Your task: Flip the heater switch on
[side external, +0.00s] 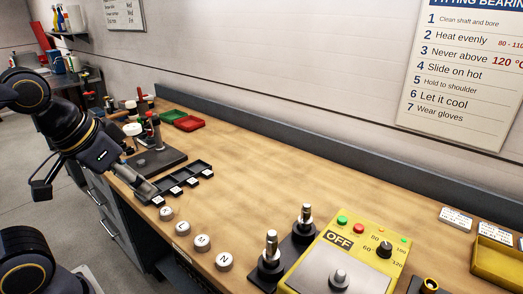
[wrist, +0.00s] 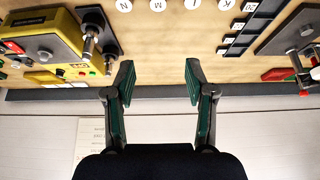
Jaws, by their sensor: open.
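The heater is a yellow box (side external: 376,222) with a grey top plate at the front right of the bench. It bears a black OFF label (side external: 339,240), a green button (side external: 342,220), a red button (side external: 358,229) and a black dial (side external: 384,249) with numbers around it. In the wrist view the heater (wrist: 62,22) is at the upper left, upside down. My gripper (wrist: 158,68) is open with nothing between its fingers. In the side view my gripper (side external: 146,190) is at the left, near the black compartment tray, well away from the heater.
Two metal shafts on dark bases (side external: 270,252) stand just left of the heater. Several round lettered discs (side external: 202,243) line the front edge. A black compartment tray (side external: 200,168), red bin (side external: 189,123) and green bin (side external: 172,115) are at the left. The middle of the bench is clear.

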